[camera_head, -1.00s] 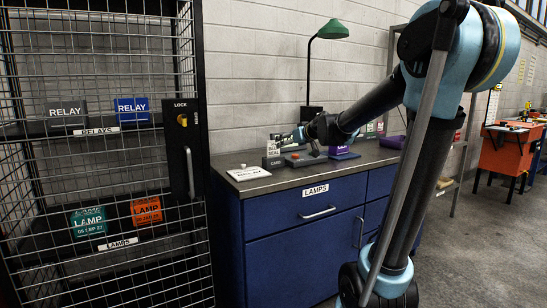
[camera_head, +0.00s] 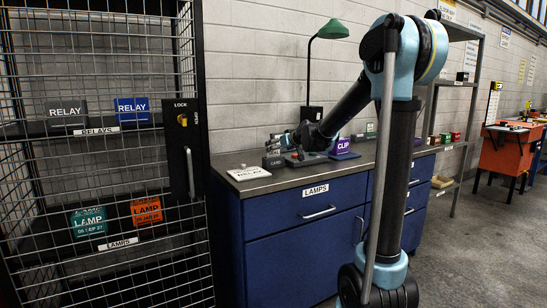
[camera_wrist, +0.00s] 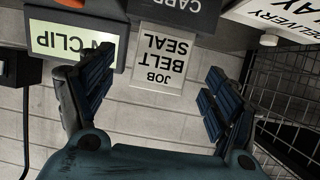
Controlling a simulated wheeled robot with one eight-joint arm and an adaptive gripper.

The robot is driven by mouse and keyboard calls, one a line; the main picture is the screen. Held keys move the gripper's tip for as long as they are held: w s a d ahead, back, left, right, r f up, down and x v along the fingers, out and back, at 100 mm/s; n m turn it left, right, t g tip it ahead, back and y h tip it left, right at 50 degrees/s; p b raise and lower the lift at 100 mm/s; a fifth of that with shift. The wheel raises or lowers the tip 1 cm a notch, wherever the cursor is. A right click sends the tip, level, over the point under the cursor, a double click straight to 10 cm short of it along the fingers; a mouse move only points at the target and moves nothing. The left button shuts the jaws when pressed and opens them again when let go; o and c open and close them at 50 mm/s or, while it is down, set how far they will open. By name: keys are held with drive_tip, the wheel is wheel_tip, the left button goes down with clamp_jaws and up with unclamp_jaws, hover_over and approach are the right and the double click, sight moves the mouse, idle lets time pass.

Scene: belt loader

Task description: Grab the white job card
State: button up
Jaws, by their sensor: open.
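The white job card (camera_wrist: 163,62), printed JOB BELT SEAL, shows upside down in the wrist view. It stands at a grey block (camera_wrist: 175,12) marked CARD on the workbench. My gripper (camera_wrist: 160,68) is open, with one finger on each side of the card in the picture and a gap on both sides. I cannot tell how deep the card lies between the fingers. In the head view my gripper (camera_head: 280,141) is over the left part of the bench, near the CARD block (camera_head: 273,163), and mostly hides the card.
A white delivery tray (camera_head: 249,173) lies at the bench's left end. A purple CLIP block (camera_head: 343,148) and a green lamp (camera_head: 333,30) are on the bench. A wire cage (camera_head: 100,170) with relays and lamps stands to the left. Floor is open at the right.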

sight(273, 153)
drive_tip(key=shift+x, duration=2.6)
drive_tip(key=shift+a+r, duration=0.1)
drive_tip(key=shift+r, duration=0.1)
drive_tip(key=c, duration=1.1)
